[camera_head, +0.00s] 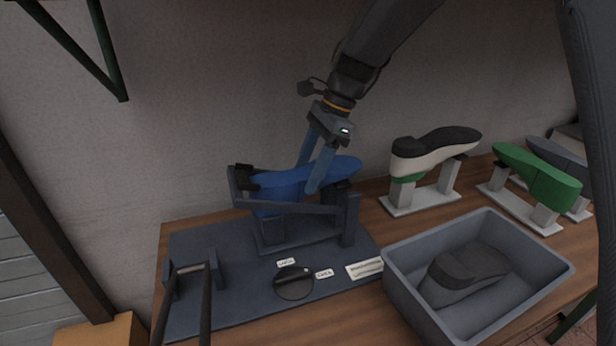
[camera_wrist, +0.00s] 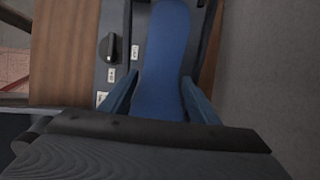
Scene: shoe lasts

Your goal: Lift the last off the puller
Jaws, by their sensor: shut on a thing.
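The blue last (camera_head: 284,187) sits sole up on the puller (camera_head: 350,222), a dark frame with posts and a side bar on a dark base plate. My gripper (camera_head: 312,178) comes down from above and is shut on the blue last, with one blue finger on each side. In the wrist view the last (camera_wrist: 166,62) runs lengthwise between the two fingers of my gripper (camera_wrist: 160,100). The last appears to rest still within the puller's frame. The side bar hides part of its lower side.
A black knob (camera_head: 293,283) with small labels is on the base plate. At the right, a white-and-black last (camera_head: 432,150) and a green last (camera_head: 538,175) stand on holders. A wall is close behind.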

